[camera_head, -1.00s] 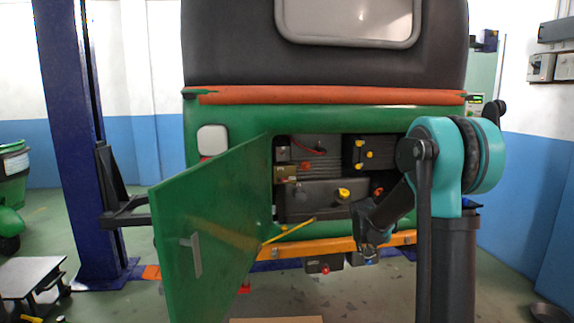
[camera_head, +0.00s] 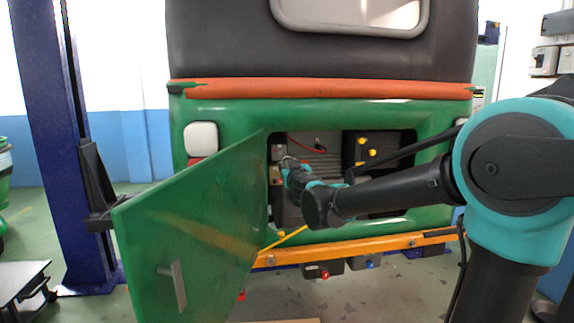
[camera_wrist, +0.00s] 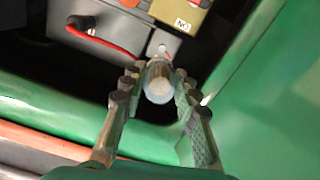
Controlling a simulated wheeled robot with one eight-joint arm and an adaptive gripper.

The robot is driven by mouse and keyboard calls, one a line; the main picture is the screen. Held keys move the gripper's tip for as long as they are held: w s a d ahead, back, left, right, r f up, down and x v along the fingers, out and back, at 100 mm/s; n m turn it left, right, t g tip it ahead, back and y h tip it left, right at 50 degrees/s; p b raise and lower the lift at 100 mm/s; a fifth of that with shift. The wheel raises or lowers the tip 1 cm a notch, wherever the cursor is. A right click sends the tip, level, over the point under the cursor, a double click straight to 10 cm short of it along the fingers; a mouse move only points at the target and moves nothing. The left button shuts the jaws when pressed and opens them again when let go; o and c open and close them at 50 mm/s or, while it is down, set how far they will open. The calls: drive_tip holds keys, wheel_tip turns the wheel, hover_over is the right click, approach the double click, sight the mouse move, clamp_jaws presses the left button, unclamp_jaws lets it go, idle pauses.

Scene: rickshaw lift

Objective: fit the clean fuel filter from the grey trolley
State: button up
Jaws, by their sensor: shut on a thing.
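In the wrist view, my gripper (camera_wrist: 157,82) is shut on a small metallic cylinder with a pale end, the fuel filter (camera_wrist: 158,92). The filter lies between the two fingertips, in front of a small grey tab (camera_wrist: 164,50) with a hole. I cannot tell whether the filter touches that tab. In the head view, my gripper (camera_head: 287,164) is at the left side of the open engine bay (camera_head: 345,140) of the green rickshaw (camera_head: 330,115). The filter is too small to make out there. The grey trolley (camera_head: 20,280) stands at the lower left, partly cut off.
The green door (camera_head: 195,225) hangs open left of the bay, close to my gripper. A yellow rod (camera_head: 285,238) runs near its lower edge. A box with a red cable (camera_wrist: 100,38) and a labelled brown box (camera_wrist: 183,14) sit close ahead. A blue lift post (camera_head: 55,140) stands left.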

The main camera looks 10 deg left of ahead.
sight(285, 161)
drive_tip(key=shift+w+a+r, duration=0.1)
drive_tip(key=shift+a, duration=0.25)
drive_tip(key=x, duration=0.4)
drive_tip(key=n, duration=0.4)
drive_tip(key=shift+n, duration=0.4)
drive_tip(key=n, duration=0.3)
drive_tip(key=shift+n, duration=0.4)
drive_tip(key=n, duration=0.3)
drive_tip(key=shift+n, duration=0.3)
drive_tip(key=n, duration=0.3)
drive_tip(key=shift+n, duration=0.3)
drive_tip(key=shift+x, duration=3.6)
drive_tip(key=shift+d, duration=0.1)
